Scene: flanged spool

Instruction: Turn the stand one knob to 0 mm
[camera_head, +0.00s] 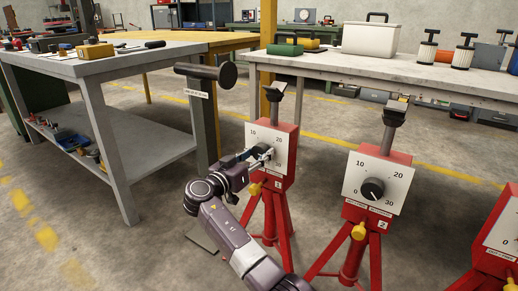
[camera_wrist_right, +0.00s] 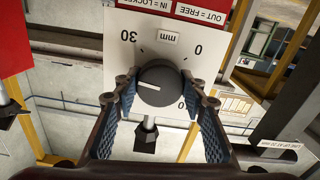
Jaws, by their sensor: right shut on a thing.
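The right gripper (camera_head: 262,155) is shut around the black knob on the white dial plate (camera_head: 284,146) of the leftmost red stand (camera_head: 262,188). In the right wrist view the round knob (camera_wrist_right: 160,84) sits between the two blue-padded fingers (camera_wrist_right: 158,100). The dial plate (camera_wrist_right: 118,52) appears upside down there, with 30 at upper left, 0 at upper right and another mark partly hidden at lower right. The knob's white pointer line points left in that view, on the 30 side and away from 0. The left gripper is not in view.
A second red stand (camera_head: 379,157) with its own dial and black knob (camera_head: 372,189) stands to the right. A third stand (camera_head: 497,245) is cut off at the right edge. A grey workbench (camera_head: 105,67) and a long table (camera_head: 360,63) lie behind.

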